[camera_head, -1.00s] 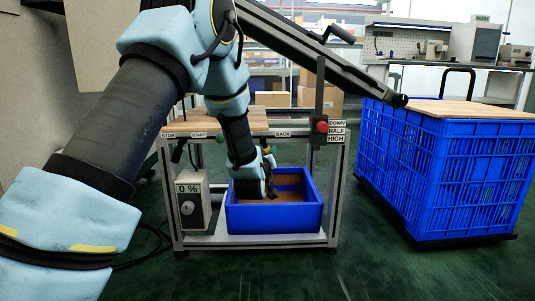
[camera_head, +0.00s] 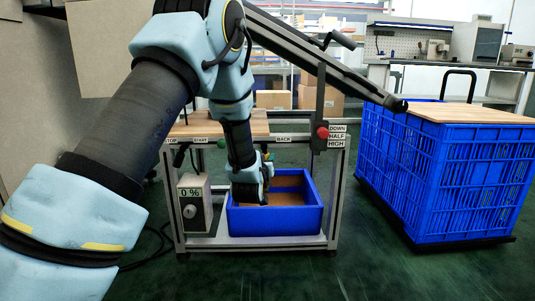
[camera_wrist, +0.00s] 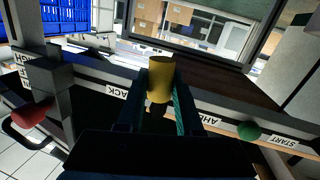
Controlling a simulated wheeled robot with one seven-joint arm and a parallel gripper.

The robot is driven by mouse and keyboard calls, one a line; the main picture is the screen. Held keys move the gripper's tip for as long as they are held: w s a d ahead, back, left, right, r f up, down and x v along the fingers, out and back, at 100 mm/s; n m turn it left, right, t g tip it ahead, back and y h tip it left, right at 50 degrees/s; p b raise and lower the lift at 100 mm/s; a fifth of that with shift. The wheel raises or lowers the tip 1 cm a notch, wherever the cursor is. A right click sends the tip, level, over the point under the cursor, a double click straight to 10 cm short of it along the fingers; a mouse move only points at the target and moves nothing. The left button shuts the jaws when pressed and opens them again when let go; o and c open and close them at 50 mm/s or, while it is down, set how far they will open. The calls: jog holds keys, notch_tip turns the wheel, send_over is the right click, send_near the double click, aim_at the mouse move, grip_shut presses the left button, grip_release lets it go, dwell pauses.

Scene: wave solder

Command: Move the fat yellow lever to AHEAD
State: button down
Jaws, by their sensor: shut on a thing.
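The fat yellow lever (camera_wrist: 161,72) stands in the middle of the wrist view, between the two teal fingers of my gripper (camera_wrist: 160,92). The gripper is shut on it. The lever is between the BACK label (camera_wrist: 124,91) on the left and the partly hidden AHEAD label (camera_wrist: 196,112) on the right; both read upside down there. In the head view my gripper (camera_head: 266,158) is low at the front rail, right of the START label (camera_head: 200,139) and left of the BACK label (camera_head: 283,139). My arm hides the lever and AHEAD label there.
A red knob (camera_head: 322,132) stands by the DOWN, HALF, HIGH labels; a green knob (camera_wrist: 249,130) is near START. A blue bin (camera_head: 280,220) is below my gripper. A grey dial box (camera_head: 195,205) reads 0 %. A large blue crate (camera_head: 450,180) stands right.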

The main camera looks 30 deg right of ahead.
jog(key=m+p, duration=0.1)
jog(key=a+m+y+p, duration=0.1)
jog(key=m+p, duration=0.3)
jog(key=shift+w+a+r, duration=0.2)
jog(key=shift+w+a, duration=0.1)
jog(key=shift+w, duration=0.05)
jog(key=shift+y, duration=0.3)
jog(key=c, duration=0.6)
grip_release()
jog(key=p+v, duration=0.3)
jog(key=v, duration=0.7)
jog(key=shift+s+a, duration=0.3)
jog(key=shift+w+a+r, duration=0.1)
